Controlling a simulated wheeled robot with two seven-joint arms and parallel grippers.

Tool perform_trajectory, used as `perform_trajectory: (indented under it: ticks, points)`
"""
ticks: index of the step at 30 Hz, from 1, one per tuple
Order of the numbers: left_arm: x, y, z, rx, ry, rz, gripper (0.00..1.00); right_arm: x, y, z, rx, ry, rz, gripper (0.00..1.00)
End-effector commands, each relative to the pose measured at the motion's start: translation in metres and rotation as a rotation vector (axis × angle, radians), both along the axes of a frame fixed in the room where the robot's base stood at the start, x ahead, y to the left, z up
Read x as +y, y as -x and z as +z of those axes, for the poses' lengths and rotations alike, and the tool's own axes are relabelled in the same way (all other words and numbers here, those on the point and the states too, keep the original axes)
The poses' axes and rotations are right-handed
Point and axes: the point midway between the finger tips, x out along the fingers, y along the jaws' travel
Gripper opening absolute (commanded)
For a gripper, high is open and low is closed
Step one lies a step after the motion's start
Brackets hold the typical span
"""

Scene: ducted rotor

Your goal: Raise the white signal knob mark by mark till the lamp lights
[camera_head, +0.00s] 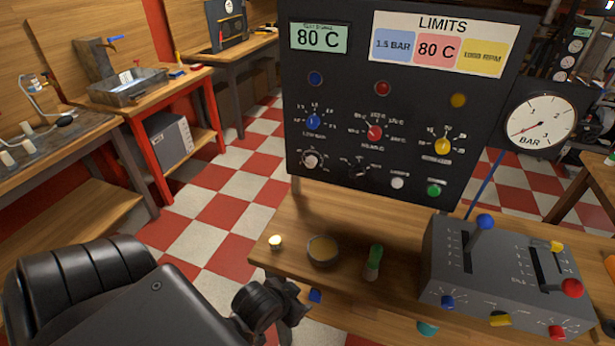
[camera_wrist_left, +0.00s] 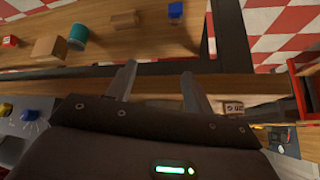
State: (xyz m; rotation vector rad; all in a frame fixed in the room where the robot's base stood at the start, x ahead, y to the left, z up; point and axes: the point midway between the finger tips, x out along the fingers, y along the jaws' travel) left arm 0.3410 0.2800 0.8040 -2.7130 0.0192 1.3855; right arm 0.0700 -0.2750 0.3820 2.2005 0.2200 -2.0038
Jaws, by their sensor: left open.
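The white knob (camera_head: 311,160) sits on its dial at the lower left of the upright dark control panel (camera_head: 295,30). Its exact setting is too small to read. A blue lamp (camera_head: 315,78), a red lamp (camera_head: 382,88) and an amber lamp (camera_head: 458,100) above the dials look dull. A small round thing (camera_head: 276,241) on the bench looks bright pale yellow. My left gripper (camera_head: 290,300) is low in front of the bench, well below and apart from the knob. In the left wrist view its two fingers (camera_wrist_left: 158,74) are spread and empty. My right gripper is not in view.
A round bowl (camera_head: 323,250) and a green-handled item (camera_head: 373,262) stand on the wooden bench (camera_head: 345,215). A grey lever box (camera_head: 450,265) fills the bench's right. A pressure gauge (camera_head: 541,122) is beside the panel. Space before the panel's lower left is mostly clear.

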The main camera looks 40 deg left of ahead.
Motion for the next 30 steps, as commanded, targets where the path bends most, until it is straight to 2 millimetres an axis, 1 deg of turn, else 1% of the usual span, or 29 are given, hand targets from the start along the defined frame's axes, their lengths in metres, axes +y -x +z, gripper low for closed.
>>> perform_trajectory:
  ticks: [1, 3, 5, 9, 11, 12, 15, 18, 21, 26, 30]
  points:
    - [0.007, -0.013, 0.022, -0.07, -0.003, 0.018, 0.52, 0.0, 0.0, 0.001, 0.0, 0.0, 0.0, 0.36]
    - [0.022, -0.038, 0.035, -0.173, -0.013, 0.05, 0.52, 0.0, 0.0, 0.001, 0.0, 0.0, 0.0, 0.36]
    - [0.032, -0.056, 0.046, -0.254, -0.021, 0.072, 0.52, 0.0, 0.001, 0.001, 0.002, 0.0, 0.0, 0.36]
    - [0.062, -0.095, 0.077, -0.447, -0.051, 0.128, 0.52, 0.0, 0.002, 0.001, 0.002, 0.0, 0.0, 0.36]
    - [0.075, -0.11, 0.093, -0.533, -0.068, 0.152, 0.52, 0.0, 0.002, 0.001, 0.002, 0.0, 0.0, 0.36]
    - [0.084, -0.119, 0.105, -0.591, -0.079, 0.169, 0.52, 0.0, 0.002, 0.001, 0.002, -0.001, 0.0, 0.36]
    - [0.107, -0.138, 0.133, -0.734, -0.114, 0.211, 0.52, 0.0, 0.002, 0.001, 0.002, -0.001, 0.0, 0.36]
    - [0.126, -0.149, 0.159, -0.85, -0.146, 0.244, 0.52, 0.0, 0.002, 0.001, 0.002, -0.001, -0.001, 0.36]
    - [0.136, -0.154, 0.172, -0.914, -0.164, 0.264, 0.52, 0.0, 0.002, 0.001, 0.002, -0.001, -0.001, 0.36]
    - [0.139, -0.156, 0.177, -0.934, -0.171, 0.268, 0.52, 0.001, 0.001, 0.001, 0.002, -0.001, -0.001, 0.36]
    - [0.142, -0.166, 0.178, -0.934, -0.172, 0.267, 0.52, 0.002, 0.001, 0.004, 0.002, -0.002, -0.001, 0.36]
